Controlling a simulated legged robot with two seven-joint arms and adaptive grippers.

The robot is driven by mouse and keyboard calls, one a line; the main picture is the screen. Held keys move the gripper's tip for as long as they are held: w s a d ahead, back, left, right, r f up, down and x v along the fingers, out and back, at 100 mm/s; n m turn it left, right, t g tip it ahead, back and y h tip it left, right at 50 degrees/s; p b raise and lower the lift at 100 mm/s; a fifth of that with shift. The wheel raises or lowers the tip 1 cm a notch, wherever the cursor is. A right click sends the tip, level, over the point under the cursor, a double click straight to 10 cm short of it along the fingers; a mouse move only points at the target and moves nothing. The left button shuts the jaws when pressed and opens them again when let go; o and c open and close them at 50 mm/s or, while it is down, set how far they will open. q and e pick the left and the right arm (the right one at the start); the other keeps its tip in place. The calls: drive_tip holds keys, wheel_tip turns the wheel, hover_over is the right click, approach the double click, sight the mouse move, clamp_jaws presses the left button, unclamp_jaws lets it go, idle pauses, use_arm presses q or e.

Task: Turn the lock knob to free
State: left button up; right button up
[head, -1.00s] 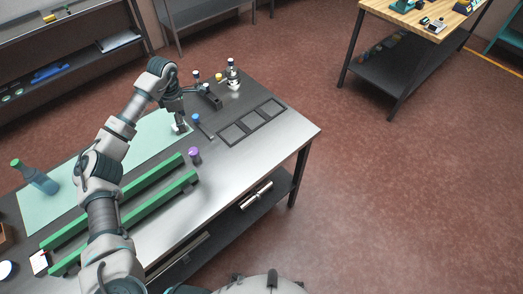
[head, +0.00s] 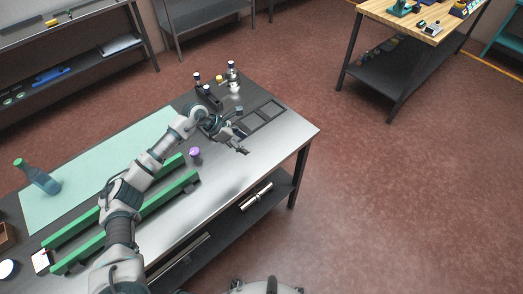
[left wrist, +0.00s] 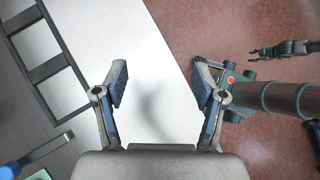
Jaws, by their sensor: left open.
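I cannot make out for certain which part is the lock knob. A purple-topped knob or cap (head: 195,153) stands on the bench beside the green rails (head: 150,205). My left gripper (head: 243,142) is open and empty over the bare steel, to the right of the purple cap. In the left wrist view its two fingers (left wrist: 160,82) are spread above the plain bench top, with nothing between them. A blue part (left wrist: 10,170) shows at that view's lower left corner. My right gripper (left wrist: 262,53) shows small at the upper right there, its jaw state unclear.
A dark frame with square openings (head: 284,104) lies on the bench (head: 230,175). Small capped bottles (head: 234,83) stand at the back corner. The right front of the bench is clear.

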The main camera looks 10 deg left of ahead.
use_arm(q)
drive_tip(key=s+d+n+h, duration=0.1)
drive_tip(key=s+d+h, duration=0.1)
drive_tip(key=d, duration=0.5)
drive_tip(key=shift+s+d+r+t+h, duration=0.15)
drive_tip(key=shift+s+r+t+h, duration=0.25)
drive_tip(key=shift+h, duration=0.4)
